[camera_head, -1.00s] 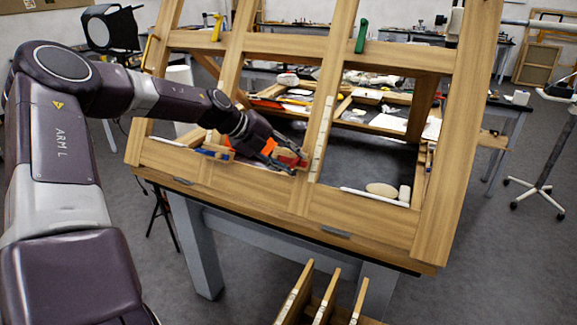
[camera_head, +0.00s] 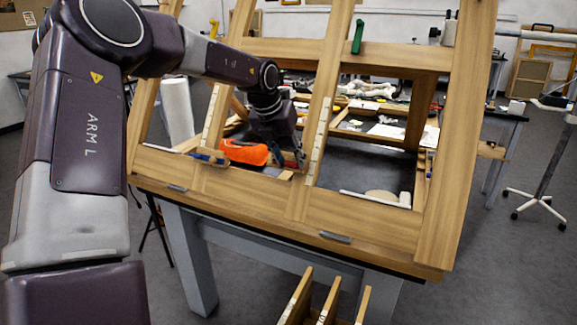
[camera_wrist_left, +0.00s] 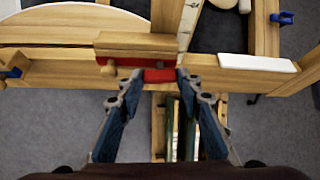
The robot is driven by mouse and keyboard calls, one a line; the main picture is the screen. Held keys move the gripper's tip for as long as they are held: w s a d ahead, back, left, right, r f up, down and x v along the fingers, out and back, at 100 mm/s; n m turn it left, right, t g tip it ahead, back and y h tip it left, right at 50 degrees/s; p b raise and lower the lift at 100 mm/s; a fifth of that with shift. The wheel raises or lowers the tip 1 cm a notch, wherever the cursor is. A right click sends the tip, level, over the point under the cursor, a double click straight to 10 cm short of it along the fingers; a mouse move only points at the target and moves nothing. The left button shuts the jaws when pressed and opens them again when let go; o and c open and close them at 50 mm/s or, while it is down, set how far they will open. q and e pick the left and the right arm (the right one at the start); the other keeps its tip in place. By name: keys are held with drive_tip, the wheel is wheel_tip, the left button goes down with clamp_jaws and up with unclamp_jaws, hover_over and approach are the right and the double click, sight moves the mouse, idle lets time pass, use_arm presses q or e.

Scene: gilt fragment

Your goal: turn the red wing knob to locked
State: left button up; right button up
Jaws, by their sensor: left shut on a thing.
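The red wing knob (camera_wrist_left: 160,75) shows in the left wrist view as a red piece between my left fingertips, beside a red strip under a short wooden block on the frame's lower rail. My left gripper (camera_wrist_left: 153,74) has a blue-grey finger at each end of the red piece and is shut on it. In the head view my left gripper (camera_head: 290,161) points down at the lower rail of the big wooden frame (camera_head: 250,195). There the knob is mostly hidden by the gripper, and its turn angle and any locked mark cannot be read. My right gripper is not in view.
An orange cloth-like thing (camera_head: 243,152) lies just left of the gripper. A green knob (camera_head: 358,37) sits on the upper rail, and a blue one (camera_head: 208,155) on the lower rail. Wooden uprights flank the gripper. Slotted wooden pieces (camera_head: 322,300) stand in front.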

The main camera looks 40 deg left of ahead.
use_arm(q)
drive_tip(key=shift+d+m+y+b, duration=0.15)
drive_tip(key=shift+m+y+b, duration=0.25)
drive_tip(key=shift+m+b, duration=0.25)
drive_tip(key=o, duration=1.2)
drive_tip(key=shift+c, duration=0.2)
drive_tip(key=v, duration=1.1)
drive_tip(key=shift+r, duration=0.5)
drive_tip(key=shift+w, duration=0.1)
